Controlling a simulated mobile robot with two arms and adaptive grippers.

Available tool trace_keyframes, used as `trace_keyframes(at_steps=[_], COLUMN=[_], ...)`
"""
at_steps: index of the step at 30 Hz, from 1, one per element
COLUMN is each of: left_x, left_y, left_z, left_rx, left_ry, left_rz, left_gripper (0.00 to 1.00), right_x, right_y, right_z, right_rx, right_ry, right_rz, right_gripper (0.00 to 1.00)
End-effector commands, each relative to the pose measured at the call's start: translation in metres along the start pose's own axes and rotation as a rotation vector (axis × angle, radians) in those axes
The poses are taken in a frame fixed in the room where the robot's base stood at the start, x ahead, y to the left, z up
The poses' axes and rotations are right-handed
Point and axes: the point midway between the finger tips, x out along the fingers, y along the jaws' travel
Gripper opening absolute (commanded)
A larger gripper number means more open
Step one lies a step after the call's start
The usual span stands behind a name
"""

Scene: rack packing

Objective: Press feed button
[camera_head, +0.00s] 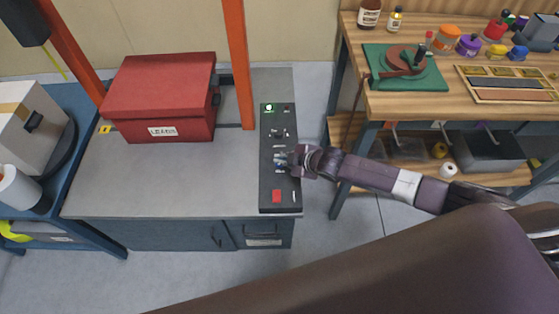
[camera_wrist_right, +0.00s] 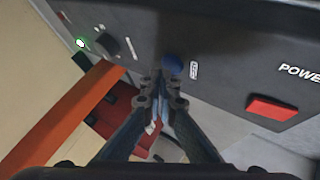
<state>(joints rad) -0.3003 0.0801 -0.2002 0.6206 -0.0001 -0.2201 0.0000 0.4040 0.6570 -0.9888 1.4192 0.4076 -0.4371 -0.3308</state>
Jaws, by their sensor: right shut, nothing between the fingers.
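A black control panel (camera_head: 280,188) stands at the right end of the grey bench. In the right wrist view the panel (camera_wrist_right: 225,50) carries a round blue button (camera_wrist_right: 172,66) with a small white label beside it that I cannot read. My right gripper (camera_head: 284,160) is over the middle of the panel. In the right wrist view the right gripper (camera_wrist_right: 160,82) is shut and empty, its fingertips right by the blue button. I cannot tell whether they touch it. In the head view the gripper hides most of the button. My left gripper is out of view.
The panel also has a lit green lamp (camera_head: 269,107), a black knob (camera_head: 278,133) and a red power switch (camera_head: 276,196). An orange post (camera_head: 238,60) rises close behind the panel. A red box (camera_head: 160,95) sits left. A wooden workbench (camera_head: 400,103) stands right.

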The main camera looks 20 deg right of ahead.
Motion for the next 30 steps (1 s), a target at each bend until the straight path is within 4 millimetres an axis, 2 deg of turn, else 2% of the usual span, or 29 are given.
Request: trace_keyframes(at_steps=[2, 14, 30], left_x=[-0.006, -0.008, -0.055], left_y=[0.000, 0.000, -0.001], left_z=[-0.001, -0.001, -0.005], left_rx=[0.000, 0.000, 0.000], left_ry=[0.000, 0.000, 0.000], left_rz=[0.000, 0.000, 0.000], left_gripper=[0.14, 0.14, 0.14], right_x=[-0.004, -0.005, -0.040], right_y=[0.003, 0.004, 0.029], right_z=[-0.003, -0.005, -0.029], right_rx=[0.000, 0.000, 0.000], right_ry=[0.000, 0.002, 0.001], right_rz=[0.000, 0.001, 0.001], right_gripper=[0.00, 0.00, 0.00])
